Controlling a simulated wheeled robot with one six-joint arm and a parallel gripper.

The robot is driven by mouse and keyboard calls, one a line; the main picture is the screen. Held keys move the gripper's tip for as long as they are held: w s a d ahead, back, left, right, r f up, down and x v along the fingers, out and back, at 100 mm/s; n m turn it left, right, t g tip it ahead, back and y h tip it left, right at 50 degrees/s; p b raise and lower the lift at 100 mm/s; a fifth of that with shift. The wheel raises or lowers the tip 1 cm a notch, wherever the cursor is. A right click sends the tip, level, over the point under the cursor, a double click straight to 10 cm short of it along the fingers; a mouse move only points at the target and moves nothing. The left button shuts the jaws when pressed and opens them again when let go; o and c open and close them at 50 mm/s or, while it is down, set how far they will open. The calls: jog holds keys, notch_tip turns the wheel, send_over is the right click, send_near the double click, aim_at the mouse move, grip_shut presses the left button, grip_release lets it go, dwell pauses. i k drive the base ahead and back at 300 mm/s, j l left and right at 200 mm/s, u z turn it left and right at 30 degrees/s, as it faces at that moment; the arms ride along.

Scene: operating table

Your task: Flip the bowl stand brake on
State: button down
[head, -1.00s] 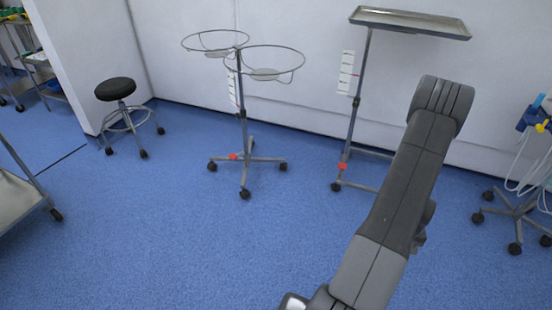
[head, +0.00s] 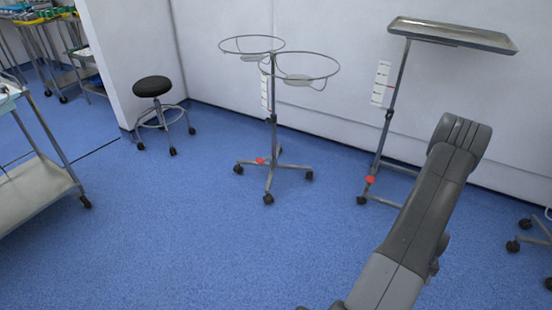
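The bowl stand (head: 272,125) stands upright on the blue floor near the back wall, in the middle of the head view. It has two empty-looking wire rings at the top, each with a small plate under it, and a wheeled base. A small red part (head: 261,161), which looks like its brake pedal, sits low on the left side of the base. It is too small to tell whether it is up or down. My gripper is not in view.
The grey padded operating table (head: 415,230) fills the lower right. A tray stand (head: 388,120) with its own red pedal stands right of the bowl stand. A black stool (head: 152,87) and a trolley (head: 35,185) are left. The floor before the bowl stand is clear.

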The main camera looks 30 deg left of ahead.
aim_at(260, 160)
jog(key=i+j+u, duration=0.15)
jog(key=u, duration=0.35)
jog(key=i+j+u, duration=0.15)
jog(key=u, duration=0.3)
jog(key=i+u, duration=0.25)
jog(key=u, duration=0.25)
jog(key=i+l+u, duration=0.1)
jog(key=i, duration=0.45)
jog(key=i+l+u, duration=0.1)
jog(key=i, duration=0.45)
jog(key=i+l, duration=0.2)
jog(key=i, duration=0.35)
jog(key=j+u, duration=0.05)
